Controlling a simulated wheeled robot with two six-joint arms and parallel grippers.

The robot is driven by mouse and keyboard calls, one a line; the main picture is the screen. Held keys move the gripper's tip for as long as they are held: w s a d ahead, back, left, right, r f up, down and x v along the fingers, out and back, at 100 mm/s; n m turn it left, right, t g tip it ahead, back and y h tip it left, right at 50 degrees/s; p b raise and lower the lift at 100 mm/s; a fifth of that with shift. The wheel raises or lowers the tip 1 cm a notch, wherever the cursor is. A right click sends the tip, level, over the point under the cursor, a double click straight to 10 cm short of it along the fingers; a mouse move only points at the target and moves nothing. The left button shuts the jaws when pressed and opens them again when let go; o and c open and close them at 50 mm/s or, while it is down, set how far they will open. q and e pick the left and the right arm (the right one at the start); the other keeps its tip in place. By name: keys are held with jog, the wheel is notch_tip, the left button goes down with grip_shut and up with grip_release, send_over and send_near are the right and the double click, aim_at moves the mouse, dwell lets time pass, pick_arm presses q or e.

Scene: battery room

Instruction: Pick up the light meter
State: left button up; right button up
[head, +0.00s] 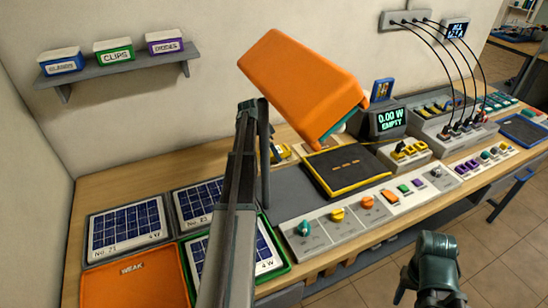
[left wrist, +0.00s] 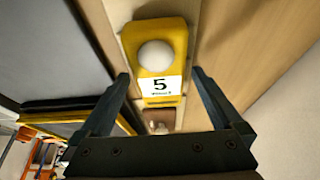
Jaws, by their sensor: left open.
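The light meter, a yellow block with a white dome and a label reading 5, shows in the left wrist view (left wrist: 159,60), lying beyond and between my fingers. In the head view a yellow bit of it (head: 282,152) shows just right of my left gripper; the rest is hidden behind the gripper and an orange hood. My left gripper (head: 255,104) is open and empty, its fingers apart on either side of the meter in the left wrist view (left wrist: 160,76). I cannot see them touching it. My right arm's end (head: 437,262) is at the lower right, its jaws unclear.
The big orange hood (head: 300,85) overhangs the bench right beside my left gripper. A black pad with yellow edging (head: 345,185) lies below it. Solar panels (head: 127,230) and an orange panel marked WEAK (head: 135,285) lie at left. A display (head: 388,120) reads 0.00 W EMPTY.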

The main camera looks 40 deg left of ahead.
pick_arm(q)
jog(key=shift+c, duration=0.2)
jog(key=c, duration=1.4)
jog(key=shift+r, duration=0.2)
notch_tip(320, 180, up, 10)
jog(key=p, duration=1)
